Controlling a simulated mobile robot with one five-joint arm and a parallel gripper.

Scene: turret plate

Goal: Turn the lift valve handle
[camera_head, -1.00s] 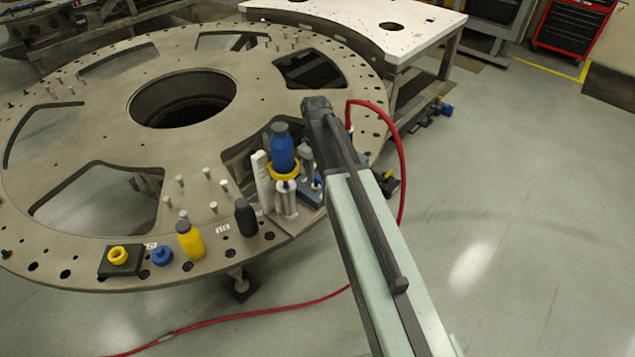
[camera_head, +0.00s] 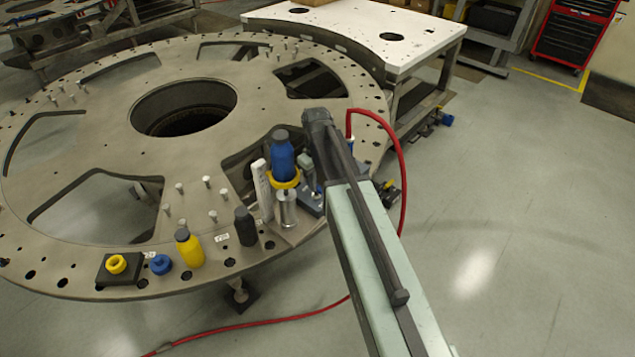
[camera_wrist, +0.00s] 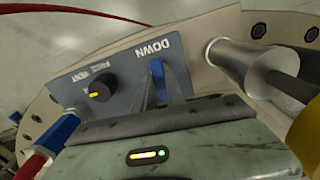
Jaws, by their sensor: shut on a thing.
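The lift valve handle is a blue lever (camera_wrist: 158,78) on a dark grey-blue panel (camera_wrist: 118,82) in the wrist view. My gripper (camera_wrist: 163,72) is shut on it, with its fingers either side of the lever. The lettering DOWN beside it appears upside down. The fingers partly cover the lever, so its exact angle is hard to tell. In the head view my arm hides the gripper and handle. To the left of my arm, a blue bottle-shaped piece with a dark cap (camera_head: 283,160) stands in a yellow ring (camera_head: 286,180) above a metal cylinder (camera_head: 287,208).
A black knob (camera_wrist: 100,90) with a yellow mark sits on the panel. A metal cylinder (camera_wrist: 240,68) lies close right of my gripper. A red hose (camera_head: 402,165) arcs beside my arm. The large turret plate (camera_head: 90,160) carries bottles and pegs. Floor to the right is clear.

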